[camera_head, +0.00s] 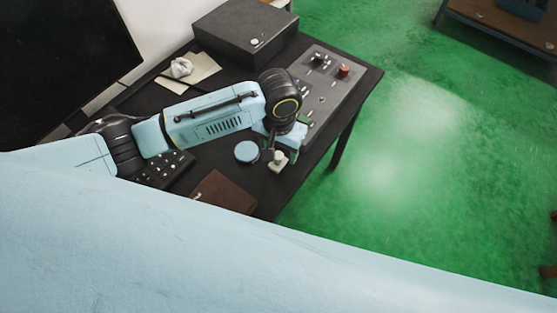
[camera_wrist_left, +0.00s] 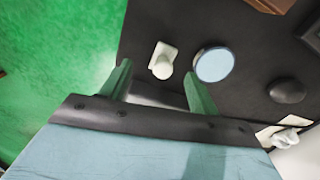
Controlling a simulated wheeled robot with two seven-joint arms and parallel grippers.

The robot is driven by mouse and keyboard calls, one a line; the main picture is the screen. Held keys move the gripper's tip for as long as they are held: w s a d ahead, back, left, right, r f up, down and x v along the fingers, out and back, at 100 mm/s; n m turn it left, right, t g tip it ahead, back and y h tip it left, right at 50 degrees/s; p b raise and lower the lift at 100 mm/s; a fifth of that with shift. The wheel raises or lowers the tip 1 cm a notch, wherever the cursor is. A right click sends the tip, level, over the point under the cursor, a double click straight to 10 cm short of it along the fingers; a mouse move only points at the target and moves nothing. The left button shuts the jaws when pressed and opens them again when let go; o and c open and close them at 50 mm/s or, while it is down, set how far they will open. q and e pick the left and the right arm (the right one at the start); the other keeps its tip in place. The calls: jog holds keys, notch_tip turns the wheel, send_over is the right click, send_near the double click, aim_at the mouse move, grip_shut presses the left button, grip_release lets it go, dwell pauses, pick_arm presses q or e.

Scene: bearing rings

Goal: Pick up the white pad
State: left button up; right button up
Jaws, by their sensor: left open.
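A small pale off-white piece, which I take for the white pad (camera_head: 279,160), lies on the dark desk near its front edge. It has a flat base and a rounded knob, and also shows in the left wrist view (camera_wrist_left: 161,59). My left gripper (camera_head: 283,143) is over the desk beside it. In the left wrist view its green fingers (camera_wrist_left: 158,70) are apart, with the knob in the gap between the tips as seen from there. Nothing is held. I cannot tell the height of the fingers above it. My right gripper is not in view.
A round blue-topped disc (camera_head: 246,152) lies just left of the pad. A brown notebook (camera_head: 225,192) lies near the front edge. A grey control panel (camera_head: 336,83), a dark box (camera_head: 246,33) and cream paper with a crumpled piece (camera_head: 201,69) are further back.

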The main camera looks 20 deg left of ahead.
aim_at(278, 154)
pick_arm(q)
jog(key=shift+w+f, duration=0.1)
jog(key=shift+f, duration=0.6)
jog(key=f, duration=0.1)
jog(key=f+b, duration=0.1)
jog(key=w+f, duration=0.1)
jog(key=shift+a+f, duration=0.2)
jog(key=shift+a, duration=0.1)
jog(key=shift+f+b, duration=0.45)
jog(key=shift+f, duration=0.35)
jog(key=c, duration=1.1)
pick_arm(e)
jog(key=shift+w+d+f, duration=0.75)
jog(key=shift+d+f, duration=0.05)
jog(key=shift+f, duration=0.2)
